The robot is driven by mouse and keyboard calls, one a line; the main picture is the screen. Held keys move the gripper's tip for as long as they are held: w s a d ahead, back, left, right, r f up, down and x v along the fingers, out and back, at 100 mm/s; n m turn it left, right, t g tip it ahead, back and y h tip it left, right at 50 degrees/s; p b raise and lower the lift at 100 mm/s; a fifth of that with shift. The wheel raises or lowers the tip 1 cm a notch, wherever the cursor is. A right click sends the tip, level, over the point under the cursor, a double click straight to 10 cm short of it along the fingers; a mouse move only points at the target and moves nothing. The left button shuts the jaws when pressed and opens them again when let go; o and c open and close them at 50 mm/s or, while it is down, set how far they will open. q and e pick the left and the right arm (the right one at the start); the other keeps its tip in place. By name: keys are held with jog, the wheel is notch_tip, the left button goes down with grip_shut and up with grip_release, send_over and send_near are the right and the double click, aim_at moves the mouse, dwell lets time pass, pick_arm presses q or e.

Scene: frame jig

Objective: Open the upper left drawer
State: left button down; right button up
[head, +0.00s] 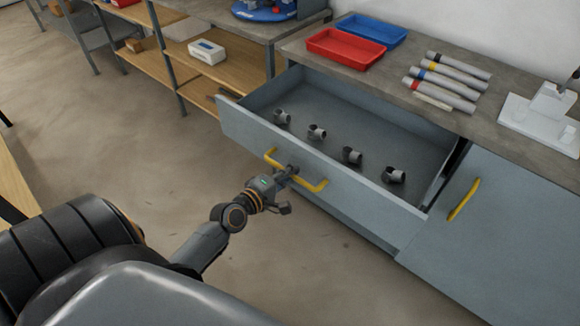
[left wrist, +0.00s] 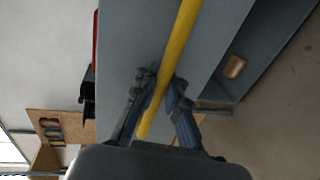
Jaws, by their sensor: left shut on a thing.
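The upper left drawer (head: 330,165) is a grey drawer pulled out from the cabinet, with its inside showing. Several small dark pipe fittings (head: 352,156) lie in a row on its floor. Its yellow handle (head: 312,187) is on the front panel and also crosses the left wrist view (left wrist: 181,40). My left gripper (head: 288,174) is at the middle of this handle, shut on it; the left wrist view shows its fingers (left wrist: 157,98) on both sides of the yellow bar. My right gripper is not in view.
On the cabinet top are a red tray (head: 346,48), a blue tray (head: 372,30), several grey tubes (head: 445,80) and a white fixture (head: 541,115). A closed door with a yellow handle (head: 463,200) is to the right. Shelving (head: 190,60) stands at the left; the floor before the drawer is clear.

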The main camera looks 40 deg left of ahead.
pick_arm(q)
jog(key=shift+r, duration=0.1)
jog(key=c, duration=1.4)
grip_release()
jog(key=shift+s, duration=0.1)
jog(key=d+v, duration=0.1)
jog(key=v, duration=1)
jog(key=shift+s+a, duration=0.4)
jog(key=shift+a, duration=0.05)
jog(key=s+f+m+g+y, duration=0.1)
jog(key=s+f+m+g, duration=0.25)
jog(key=f, duration=1.05)
jog(key=s+f+m+g, duration=0.3)
jog(key=s+f+m, duration=0.15)
jog(key=f, duration=0.95)
jog(key=s+d+f+m+g, duration=0.4)
jog(key=s+d+f+m, duration=0.1)
jog(key=s+f, duration=0.5)
jog(key=s+d+f+m+g, duration=0.4)
jog(key=s+f, duration=0.5)
jog(key=s, duration=0.3)
jog(key=d+m, duration=0.1)
jog(key=m, duration=0.1)
jog(key=shift+s+f+m, duration=0.2)
jog(key=shift+f+m, duration=0.15)
jog(key=shift+m, duration=0.05)
